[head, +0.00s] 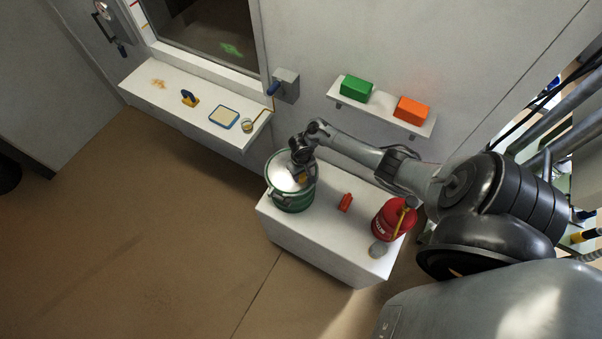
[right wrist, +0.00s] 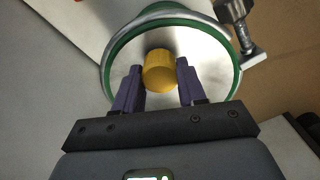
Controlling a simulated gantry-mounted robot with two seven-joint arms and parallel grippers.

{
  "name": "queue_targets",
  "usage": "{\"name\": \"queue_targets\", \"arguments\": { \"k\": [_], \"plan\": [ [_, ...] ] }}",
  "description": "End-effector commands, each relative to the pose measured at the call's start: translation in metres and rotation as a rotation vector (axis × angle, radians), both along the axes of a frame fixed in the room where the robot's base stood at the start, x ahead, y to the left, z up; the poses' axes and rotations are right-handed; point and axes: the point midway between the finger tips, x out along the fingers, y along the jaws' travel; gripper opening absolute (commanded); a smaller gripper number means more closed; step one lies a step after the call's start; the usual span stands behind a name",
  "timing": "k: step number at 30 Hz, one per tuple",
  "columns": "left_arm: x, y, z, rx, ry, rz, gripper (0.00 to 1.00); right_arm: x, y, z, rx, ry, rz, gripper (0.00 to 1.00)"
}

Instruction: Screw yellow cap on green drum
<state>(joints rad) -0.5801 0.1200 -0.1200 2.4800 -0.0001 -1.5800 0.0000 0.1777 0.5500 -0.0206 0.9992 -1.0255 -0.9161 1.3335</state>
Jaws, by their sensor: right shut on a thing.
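The green drum (head: 291,199) stands upright on the left end of a white block, and its pale lid and green rim (right wrist: 236,80) fill much of the right wrist view. The yellow cap (right wrist: 159,72) is over the middle of the lid, between the purple fingers of my right gripper (right wrist: 160,85). My right gripper (head: 302,172) is shut on the cap, above the drum top in the head view. I cannot tell whether the cap touches the lid or how far it sits on it. My left gripper is not in view.
On the white block (head: 315,257) are a small red object (head: 345,202), a red can (head: 392,219) and a grey round piece (head: 378,249). A wall shelf holds a green box (head: 356,89) and an orange box (head: 411,109). A ledge (head: 170,101) runs under the window.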

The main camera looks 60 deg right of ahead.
Motion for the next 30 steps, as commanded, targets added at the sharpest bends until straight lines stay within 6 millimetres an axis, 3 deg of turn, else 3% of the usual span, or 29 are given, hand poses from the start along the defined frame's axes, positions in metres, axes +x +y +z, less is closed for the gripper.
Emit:
{"name": "queue_targets", "arguments": {
  "k": [20,21,26,30],
  "plan": [
    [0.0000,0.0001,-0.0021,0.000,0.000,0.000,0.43,0.0000,0.0002,-0.0066,0.001,0.000,0.000,0.00],
    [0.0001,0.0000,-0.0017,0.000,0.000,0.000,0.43,0.0001,0.0001,-0.0061,0.001,0.000,0.000,0.36],
    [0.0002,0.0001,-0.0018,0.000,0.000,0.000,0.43,0.0001,0.0001,-0.0059,0.001,0.000,0.000,0.11],
    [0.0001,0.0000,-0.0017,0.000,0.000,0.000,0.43,0.0004,0.0016,-0.0068,0.004,-0.002,-0.090,0.05]
  ]
}}
